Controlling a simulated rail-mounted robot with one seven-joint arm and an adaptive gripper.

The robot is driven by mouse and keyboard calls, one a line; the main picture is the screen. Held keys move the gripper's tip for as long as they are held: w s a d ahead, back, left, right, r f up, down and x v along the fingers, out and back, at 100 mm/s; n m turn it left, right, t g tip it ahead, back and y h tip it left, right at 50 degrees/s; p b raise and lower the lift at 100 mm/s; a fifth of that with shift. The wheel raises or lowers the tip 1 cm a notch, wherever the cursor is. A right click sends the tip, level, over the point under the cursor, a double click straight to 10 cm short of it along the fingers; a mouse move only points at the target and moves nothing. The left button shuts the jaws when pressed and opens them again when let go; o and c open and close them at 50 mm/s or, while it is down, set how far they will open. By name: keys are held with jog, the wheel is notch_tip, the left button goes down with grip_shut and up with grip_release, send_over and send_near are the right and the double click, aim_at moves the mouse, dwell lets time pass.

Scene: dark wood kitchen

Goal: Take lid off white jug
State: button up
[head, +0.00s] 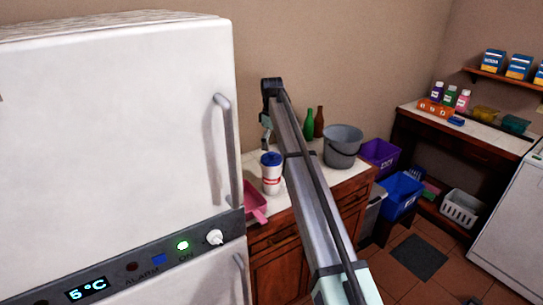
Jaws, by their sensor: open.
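The white jug (271,178), with a red mark on its side, stands upright on the counter beside the fridge. Its blue lid (271,158) sits on top. My gripper (266,143) hangs from the far end of my arm and is open and empty. In the picture it appears just above the lid. The gap in depth between gripper and lid is hard to judge, and the fingers are small in this view. My arm covers part of the counter right of the jug.
The white fridge (110,120) fills the left, its handle near the counter. A pink dustpan-like item (254,204) lies beside the jug. Green (308,124) and brown (319,122) bottles and a grey bucket (342,150) stand behind and right.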

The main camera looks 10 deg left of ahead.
aim_at(272, 153)
jog(key=shift+w+f+p, duration=0.1)
jog(key=shift+f+p, duration=1.3)
jog(key=shift+f, duration=1.35)
jog(key=shift+r, duration=0.1)
jog(key=c, duration=1.8)
